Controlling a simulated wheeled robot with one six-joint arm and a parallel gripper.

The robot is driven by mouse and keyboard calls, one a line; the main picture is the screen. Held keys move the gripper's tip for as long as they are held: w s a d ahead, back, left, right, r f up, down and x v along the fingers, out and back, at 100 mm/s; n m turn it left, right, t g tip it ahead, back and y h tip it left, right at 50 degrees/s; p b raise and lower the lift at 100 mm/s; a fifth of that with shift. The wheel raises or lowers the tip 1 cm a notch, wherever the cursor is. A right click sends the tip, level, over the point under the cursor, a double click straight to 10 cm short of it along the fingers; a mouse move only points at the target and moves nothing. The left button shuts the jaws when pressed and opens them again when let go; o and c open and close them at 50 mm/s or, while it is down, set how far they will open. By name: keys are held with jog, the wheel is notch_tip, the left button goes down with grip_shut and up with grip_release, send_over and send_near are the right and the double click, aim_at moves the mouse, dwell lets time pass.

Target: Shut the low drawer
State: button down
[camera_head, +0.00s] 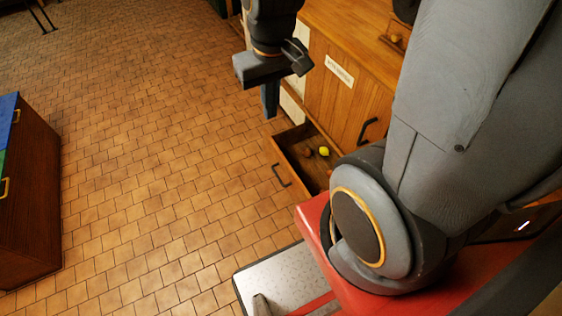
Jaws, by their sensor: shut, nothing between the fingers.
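The low drawer (288,166) stands pulled out from the base of the wooden cabinet (338,90). It has a dark bar handle (281,176) on its front. Inside lie a yellow round thing (323,151) and a brownish round thing (308,152). My arm hides the drawer's right part. My gripper (270,104) points down, shut and empty, above and beyond the drawer in the picture. It appears apart from the drawer, though its exact height and distance are hard to tell.
A cabinet door with a dark handle (368,128) and a white label (339,71) is above the drawer. A dark wooden cabinet (30,205) stands at the left. The tiled floor (150,150) between is clear.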

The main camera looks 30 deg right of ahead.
jog(key=w+d+f+n+h+b, duration=0.15)
jog(key=w+f+n+b, duration=0.55)
jog(key=f+b, duration=0.9)
jog(key=w+d+f+n+g+h+b, duration=0.1)
jog(key=w+d+f+n+b, duration=0.3)
jog(key=w+f+b, duration=1.15)
jog(key=w+d+f+n+h+b, duration=0.2)
jog(key=f+n+b, duration=0.55)
jog(key=f, duration=1.65)
jog(key=d+f+b, duration=0.6)
jog(key=d+f, duration=0.1)
jog(key=f, duration=0.2)
jog(key=shift+w+d+f, duration=0.2)
jog(key=shift+w+d, duration=0.1)
jog(key=shift+w, duration=0.05)
jog(key=shift+m, duration=0.25)
